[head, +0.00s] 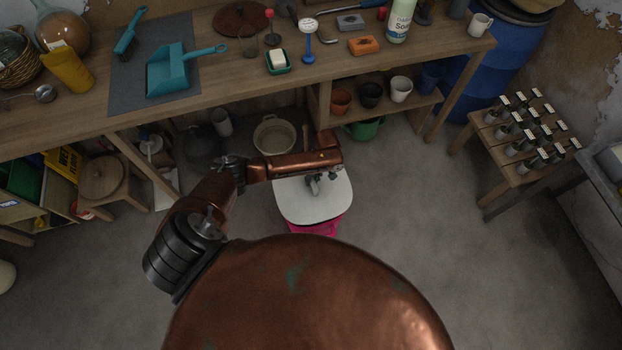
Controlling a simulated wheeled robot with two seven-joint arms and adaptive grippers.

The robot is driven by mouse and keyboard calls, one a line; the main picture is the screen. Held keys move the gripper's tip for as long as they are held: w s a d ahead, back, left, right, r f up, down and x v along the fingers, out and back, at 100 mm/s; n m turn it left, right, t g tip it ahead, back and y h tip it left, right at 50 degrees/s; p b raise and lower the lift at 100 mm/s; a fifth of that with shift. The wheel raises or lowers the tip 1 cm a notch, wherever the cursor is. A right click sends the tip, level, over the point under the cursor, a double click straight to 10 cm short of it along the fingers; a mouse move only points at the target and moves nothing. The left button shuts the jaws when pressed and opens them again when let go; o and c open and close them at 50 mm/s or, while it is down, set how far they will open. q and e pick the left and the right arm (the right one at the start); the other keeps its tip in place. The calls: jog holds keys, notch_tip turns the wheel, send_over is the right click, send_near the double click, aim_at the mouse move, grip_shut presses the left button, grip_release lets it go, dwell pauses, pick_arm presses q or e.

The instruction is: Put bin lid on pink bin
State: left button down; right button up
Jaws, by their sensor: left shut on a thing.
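The bin lid (316,211) is a white, rounded, square-like panel in the middle of the head view. My left gripper (314,184) is over its far half, shut on the lid, with my copper forearm passing above its far edge. The pink bin (316,229) shows only as a bright pink strip below the lid's near edge. The lid hides most of the bin, so I cannot tell whether the lid touches its rim. My right gripper is not in view.
A wooden workbench (215,102) runs along the back, holding a teal dustpan (168,72) and other items. A beige basin (274,136) and green watering can (366,129) are under it. A small table (524,150) with several jars stands right. Open floor lies between.

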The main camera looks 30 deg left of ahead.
pick_arm(q)
jog(key=shift+w+d+b+x, duration=0.15)
jog(key=shift+b+x, duration=0.3)
jog(key=shift+x, duration=0.55)
jog(key=shift+w+d+b+x, duration=0.15)
jog(key=shift+b+x, duration=0.35)
jog(key=shift+x, duration=0.5)
jog(key=shift+w+d+b+x, duration=0.15)
jog(key=shift+b+x, duration=0.3)
jog(key=shift+x, duration=0.55)
jog(key=shift+p, duration=0.35)
jog(key=shift+f, duration=0.2)
jog(key=shift+f, duration=0.4)
jog(key=shift+f+p, duration=0.3)
jog(key=shift+f, duration=0.1)
dwell(0.8)
jog(key=c, duration=1.8)
grip_release()
jog(key=o, duration=0.3)
jog(key=shift+s, duration=0.1)
